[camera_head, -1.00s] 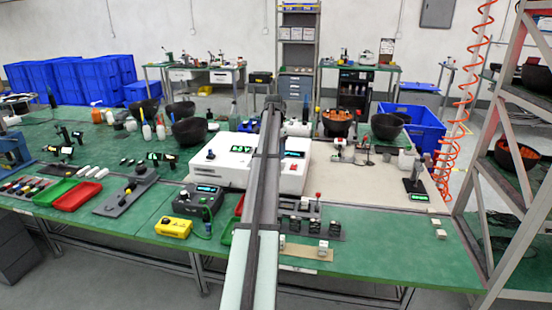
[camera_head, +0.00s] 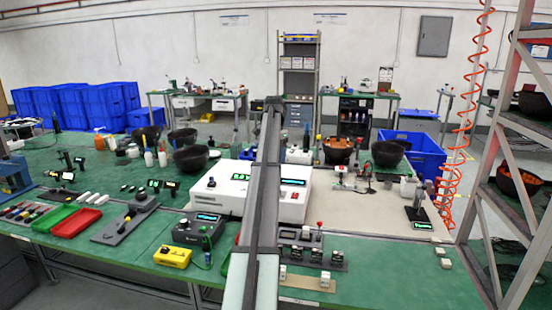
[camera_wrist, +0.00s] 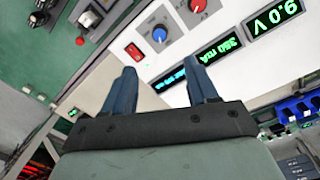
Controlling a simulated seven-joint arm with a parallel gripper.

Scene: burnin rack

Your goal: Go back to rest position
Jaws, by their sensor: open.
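My gripper (camera_wrist: 161,84) is open in the wrist view, with its two dark blue fingers apart and nothing between them. Beyond the fingers is the front of a white instrument (camera_wrist: 240,20) with a red switch, a blue knob, a red knob and green readouts; one reads 9.0 V. In the head view my arm runs from the bottom edge up across the middle, in front of the white instrument (camera_head: 228,192). The gripper itself cannot be made out there.
The green bench (camera_head: 130,250) holds a red tray (camera_head: 76,224), a green tray (camera_head: 55,218), a yellow meter (camera_head: 172,257) and several black bowls. A blue crate (camera_head: 425,155) stands at right. A metal rack (camera_head: 490,165) with a coiled red hose (camera_head: 465,130) stands far right.

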